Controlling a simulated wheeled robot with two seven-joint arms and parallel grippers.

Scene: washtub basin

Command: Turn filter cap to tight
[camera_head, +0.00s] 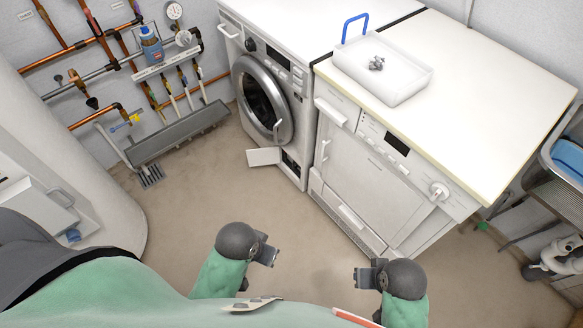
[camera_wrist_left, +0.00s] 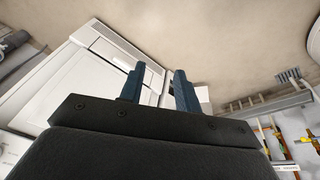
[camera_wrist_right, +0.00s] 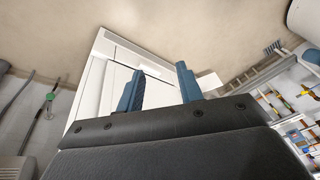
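The washing machine (camera_head: 262,95) stands at the back centre with its round door shut. At its lower front a small white flap (camera_head: 264,157) hangs open. A dark opening (camera_head: 291,161) shows beside the flap, at the machine's lower right corner. The filter cap is too small and dark to make out there. My left gripper (camera_head: 271,256) is in front of the machine, well short of it. It is open and empty, with its two fingers apart in the left wrist view (camera_wrist_left: 160,85). My right gripper (camera_head: 362,277) is open and empty, facing the left one, also apart from everything.
A white dryer (camera_head: 365,170) stands right of the washer. Copper pipes (camera_head: 80,45) and a grey trough (camera_head: 180,133) line the left wall. The floor (camera_head: 205,185) before the washer is clear.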

